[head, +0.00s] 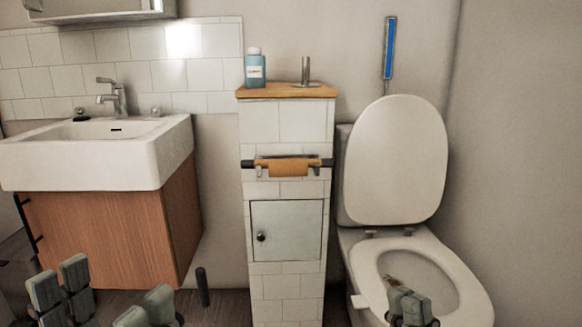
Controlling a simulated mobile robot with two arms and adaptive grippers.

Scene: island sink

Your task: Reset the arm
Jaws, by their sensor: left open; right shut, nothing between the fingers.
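My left gripper (102,297) is at the bottom left, in front of the sink cabinet in the picture. Its fingers are spread wide with nothing between them. My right gripper (408,306) is at the bottom right, in front of the toilet bowl in the picture. Its fingers are together and hold nothing. Both arms are mostly cut off by the lower edge, and I cannot tell how far the grippers are from the furniture.
A white sink (90,160) sits on a wooden cabinet (110,235) at left. A tiled pillar (285,220) bears a blue bottle (255,70) and a metal dispenser (306,72). The toilet (393,160) has its lid raised. Floor shows between cabinet and pillar.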

